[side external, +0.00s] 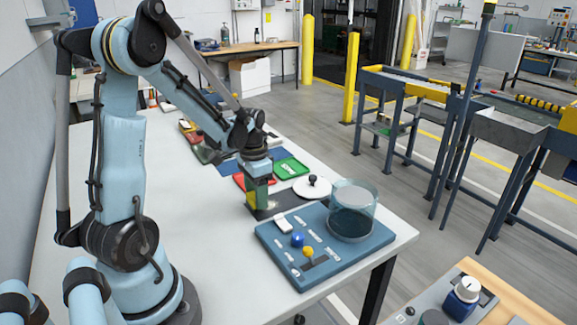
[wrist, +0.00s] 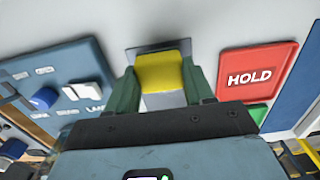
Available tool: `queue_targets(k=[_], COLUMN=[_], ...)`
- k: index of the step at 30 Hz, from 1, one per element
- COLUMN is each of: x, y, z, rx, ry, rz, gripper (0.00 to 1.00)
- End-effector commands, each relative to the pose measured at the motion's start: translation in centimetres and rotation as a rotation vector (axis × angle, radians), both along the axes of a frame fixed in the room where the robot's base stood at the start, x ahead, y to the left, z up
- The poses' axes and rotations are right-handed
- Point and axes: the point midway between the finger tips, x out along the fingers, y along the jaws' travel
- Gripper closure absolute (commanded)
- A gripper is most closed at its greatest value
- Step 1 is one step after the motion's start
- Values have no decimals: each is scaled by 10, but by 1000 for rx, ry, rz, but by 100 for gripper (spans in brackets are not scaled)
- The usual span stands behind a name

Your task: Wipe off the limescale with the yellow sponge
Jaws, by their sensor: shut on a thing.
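My gripper (side external: 258,190) points down over the table and is shut on the yellow sponge (side external: 251,199). In the wrist view the sponge (wrist: 163,72) sits between my two dark green fingers (wrist: 163,88). The sponge is over or on a dark flat plate (side external: 263,214), whose edge also shows in the wrist view (wrist: 131,55).
A blue panel (side external: 345,262) with knobs and a glass vessel (side external: 354,205) stands close by on the white table (side external: 150,200). A white lid (side external: 312,189) with a black knob, a green tray (side external: 291,168) and a red HOLD tray (wrist: 260,75) are near.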

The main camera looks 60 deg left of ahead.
Motion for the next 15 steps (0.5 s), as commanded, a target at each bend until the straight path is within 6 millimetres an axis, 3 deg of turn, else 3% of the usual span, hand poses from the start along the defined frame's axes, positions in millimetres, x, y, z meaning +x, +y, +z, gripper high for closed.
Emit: queue_targets(k=[3, 4, 5, 15], x=[0, 4, 7, 38], y=[0, 0, 0, 0], z=[-17, -16, -14, -16], rx=[0, 0, 0, 0], ry=[0, -1, 0, 0], rz=[0, -1, -2, -1], gripper=[72, 71, 76, 76])
